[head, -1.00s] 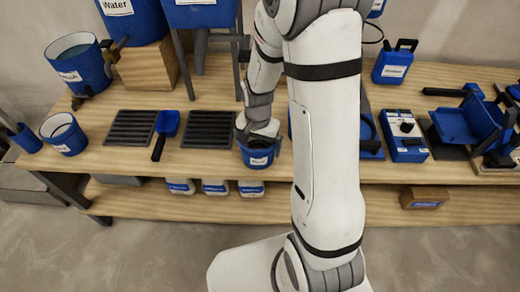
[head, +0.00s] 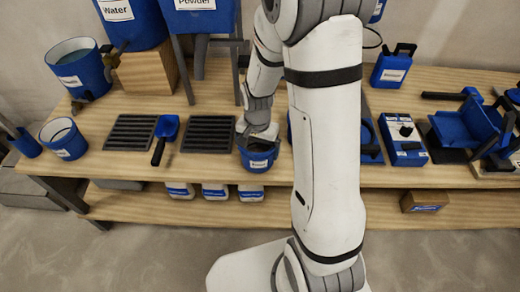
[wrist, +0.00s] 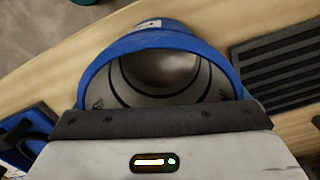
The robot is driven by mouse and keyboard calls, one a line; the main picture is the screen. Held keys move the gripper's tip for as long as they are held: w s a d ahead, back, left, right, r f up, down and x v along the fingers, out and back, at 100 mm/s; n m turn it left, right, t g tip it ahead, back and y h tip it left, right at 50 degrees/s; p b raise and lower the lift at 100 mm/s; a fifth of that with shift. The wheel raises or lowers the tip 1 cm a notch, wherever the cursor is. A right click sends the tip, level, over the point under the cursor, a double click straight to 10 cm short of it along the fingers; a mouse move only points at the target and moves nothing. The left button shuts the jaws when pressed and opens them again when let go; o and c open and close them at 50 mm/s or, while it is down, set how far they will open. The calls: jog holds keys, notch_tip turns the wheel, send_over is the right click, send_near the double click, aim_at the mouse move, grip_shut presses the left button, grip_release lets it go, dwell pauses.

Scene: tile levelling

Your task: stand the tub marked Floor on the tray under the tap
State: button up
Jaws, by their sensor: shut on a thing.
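My gripper (head: 243,130) is shut on the rim of a blue tub (head: 258,163) with a white label too small to read. The tub is upright, near the front edge of the bench, just right of a dark slatted tray (head: 208,120). I cannot tell if it touches the bench. In the wrist view the tub (wrist: 158,42) shows its empty-looking grey inside, with my gripper (wrist: 160,122) across its near rim. Another slatted tray (head: 131,118) lies further left, in front of the Water tank (head: 135,30), whose tap (head: 107,62) is at its lower left.
A blue scoop (head: 166,130) lies between the trays. Another labelled blue tub (head: 64,140) stands at the left, and a larger one (head: 78,70) behind it. A Powder hopper (head: 200,20) stands on legs behind the right tray.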

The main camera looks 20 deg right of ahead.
notch_tip(320, 180, up, 9)
jog(key=p, duration=0.2)
jog(key=w+f+n+p, duration=0.1)
jog(key=w+n+p, duration=0.6)
jog(key=p, duration=0.4)
jog(key=shift+w, duration=0.3)
